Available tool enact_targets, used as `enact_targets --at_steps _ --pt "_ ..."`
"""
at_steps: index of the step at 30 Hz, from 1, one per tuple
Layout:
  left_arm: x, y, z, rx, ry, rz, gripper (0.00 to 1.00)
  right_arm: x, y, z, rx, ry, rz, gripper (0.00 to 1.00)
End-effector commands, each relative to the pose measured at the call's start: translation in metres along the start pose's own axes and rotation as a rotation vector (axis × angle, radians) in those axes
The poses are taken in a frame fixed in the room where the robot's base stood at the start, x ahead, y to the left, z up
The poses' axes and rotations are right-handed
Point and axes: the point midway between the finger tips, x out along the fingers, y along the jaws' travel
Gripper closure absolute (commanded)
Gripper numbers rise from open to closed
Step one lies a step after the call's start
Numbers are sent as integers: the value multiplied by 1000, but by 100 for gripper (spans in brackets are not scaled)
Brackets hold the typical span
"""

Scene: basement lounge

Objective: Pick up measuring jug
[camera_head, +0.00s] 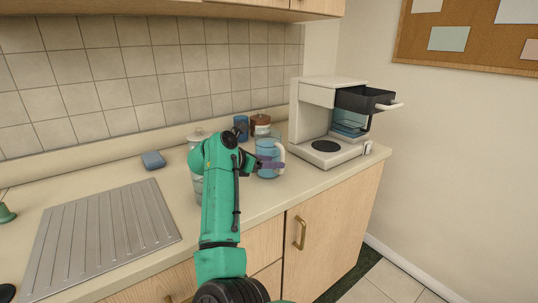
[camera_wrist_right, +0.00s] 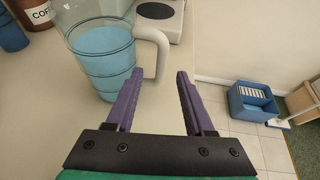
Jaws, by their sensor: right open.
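The measuring jug (camera_head: 267,147) is a clear jug with blue contents and a pale handle. It stands upright on the counter, left of the coffee maker. In the right wrist view the jug (camera_wrist_right: 105,50) is at upper left, with its handle (camera_wrist_right: 162,48) on the right side. My right gripper (camera_wrist_right: 159,76) is open, and the handle lies just ahead of and partly between its purple fingertips. Contact with the handle cannot be told. In the head view the right gripper (camera_head: 271,164) is in front of the jug and covers part of it. My left gripper is not in view.
The coffee maker (camera_head: 318,110) has its black basket (camera_head: 365,99) pulled out. A brown lidded jar (camera_head: 260,124) and a blue cup (camera_head: 241,127) stand behind the jug. A glass container (camera_head: 197,136) is partly hidden by my arm. A ridged drainboard (camera_head: 105,235) lies left.

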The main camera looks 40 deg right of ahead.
Motion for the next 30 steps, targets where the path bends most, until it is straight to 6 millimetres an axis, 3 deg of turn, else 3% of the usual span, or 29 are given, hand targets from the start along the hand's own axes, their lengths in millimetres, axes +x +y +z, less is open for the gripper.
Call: enact_targets --at_steps 6,14,16,18,19,30 --pt "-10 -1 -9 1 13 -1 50 43 -1 2 -2 -2 -4 47" --pt "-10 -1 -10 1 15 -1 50 52 0 0 0 -2 0 47" --pt "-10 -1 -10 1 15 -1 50 52 0 0 0 -2 0 66" --pt "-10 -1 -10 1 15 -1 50 52 0 0 0 -2 0 93" --pt "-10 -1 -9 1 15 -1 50 52 0 0 0 -2 0 100" --pt "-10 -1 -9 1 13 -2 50 52 -1 0 0 -2 -1 100"
